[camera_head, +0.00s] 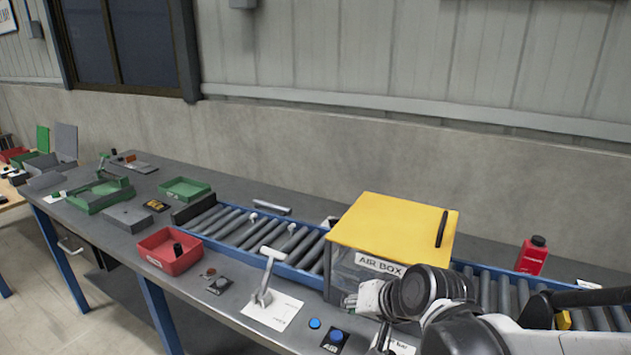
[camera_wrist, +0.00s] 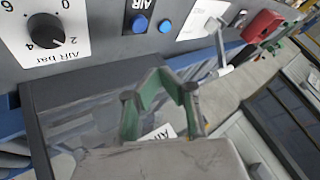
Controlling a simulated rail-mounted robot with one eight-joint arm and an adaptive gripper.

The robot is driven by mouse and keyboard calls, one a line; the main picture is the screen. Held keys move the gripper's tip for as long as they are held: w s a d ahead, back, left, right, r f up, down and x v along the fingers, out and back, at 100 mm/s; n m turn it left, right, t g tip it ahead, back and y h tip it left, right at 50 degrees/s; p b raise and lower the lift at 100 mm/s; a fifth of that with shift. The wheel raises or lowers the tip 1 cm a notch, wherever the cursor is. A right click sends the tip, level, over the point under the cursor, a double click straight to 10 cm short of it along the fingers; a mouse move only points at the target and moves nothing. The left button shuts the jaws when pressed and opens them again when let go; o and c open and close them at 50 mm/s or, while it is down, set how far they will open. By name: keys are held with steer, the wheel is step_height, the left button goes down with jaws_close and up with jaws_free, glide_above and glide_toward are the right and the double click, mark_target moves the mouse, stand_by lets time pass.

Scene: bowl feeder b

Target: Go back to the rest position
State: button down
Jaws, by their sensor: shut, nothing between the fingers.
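My gripper (camera_wrist: 166,76) shows in the wrist view with its green-grey fingers brought together and nothing between them. It is over the front of the air box, whose white label (camera_wrist: 160,133) is partly hidden behind the fingers. In the head view my arm stands at the right, in front of the yellow-lidded air box (camera_head: 392,228), and the fingertips cannot be made out clearly there. The lid looks closed.
A roller conveyor (camera_head: 235,224) runs along the bench. A lever (camera_head: 266,276), blue buttons (camera_head: 315,323) and a red bin (camera_head: 170,251) line the front. A pressure dial (camera_wrist: 45,30) is close by. A red bottle (camera_head: 532,256) stands at the right.

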steer(key=s+d+r+n+h, duration=0.1)
steer(key=s+d+r+h, duration=0.3)
steer(key=s+d, duration=0.8)
step_height(320, 180, up, 3)
steer(key=shift+s+f+h, duration=0.15)
steer(key=shift+s+h, duration=0.1)
steer(key=shift+h, duration=0.05)
stand_by(3.2)
